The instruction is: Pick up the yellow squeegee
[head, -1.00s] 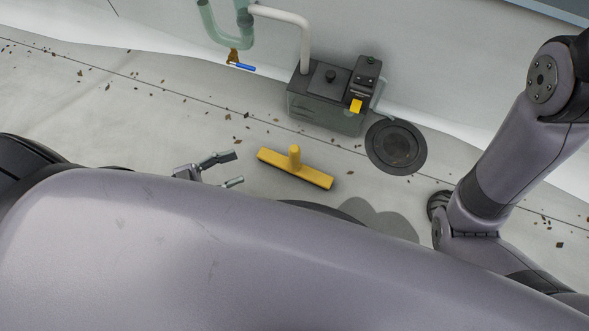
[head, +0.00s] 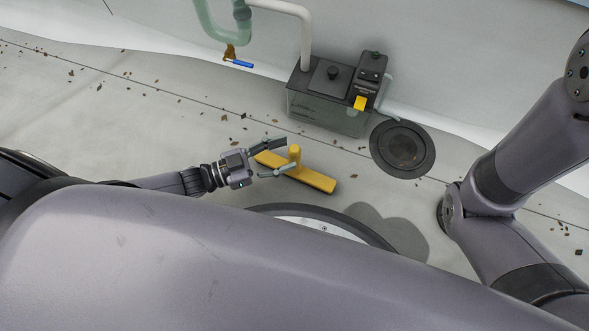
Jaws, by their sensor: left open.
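The yellow squeegee (head: 315,179) lies on the grey roof floor in the head view, its long bar slanting down to the right and its short round handle standing up from the middle. My left gripper (head: 282,156) reaches in from the left with its fingers open. The fingers overlap the left half of the bar in the picture, and their tips lie just left of the handle, one toward its upper side and one toward its lower side. I cannot tell whether they touch it. My right gripper is out of view; only my right arm shows at the right.
A dark box with a clear tank (head: 330,112) and a yellow tag stands behind the squeegee. A round black drain (head: 402,148) lies to its right. Small dry leaves are scattered over the floor.

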